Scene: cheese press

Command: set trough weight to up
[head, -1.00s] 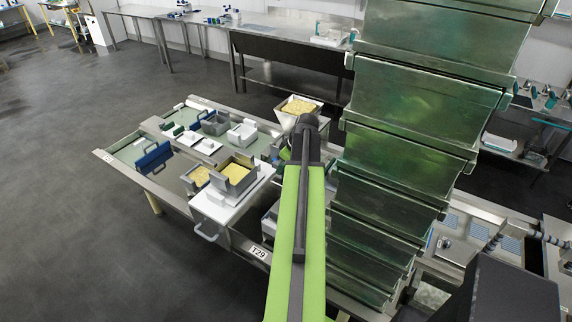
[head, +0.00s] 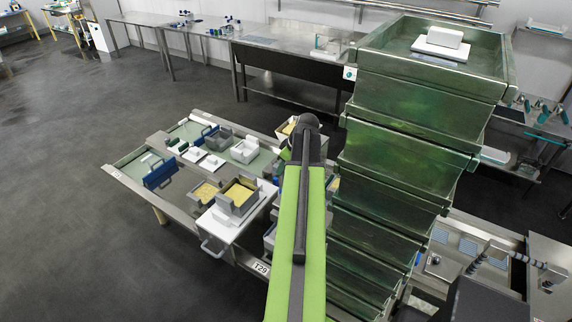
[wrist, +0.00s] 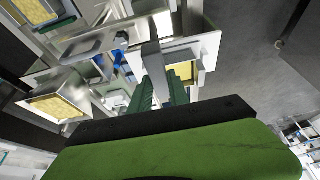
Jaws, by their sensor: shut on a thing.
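My gripper (wrist: 162,92) shows in the wrist view with its green fingers shut on a grey upright bar (wrist: 151,58). In the head view my fingers and the bar are hidden behind my dark wrist and green arm. I cannot tell for sure that this bar is part of the trough weight. Below the bar, in the wrist view, is a white board with a grey mould of yellow curd (wrist: 184,70). A tall stack of green troughs (head: 405,150) stands right of my arm, with a white block (head: 443,38) on the top one.
A steel table (head: 185,208) left of my arm holds curd-filled moulds (head: 238,192), white boxes (head: 244,151) and a blue-handled piece (head: 158,173). The trough stack is close on the right. Open floor (head: 70,230) lies left.

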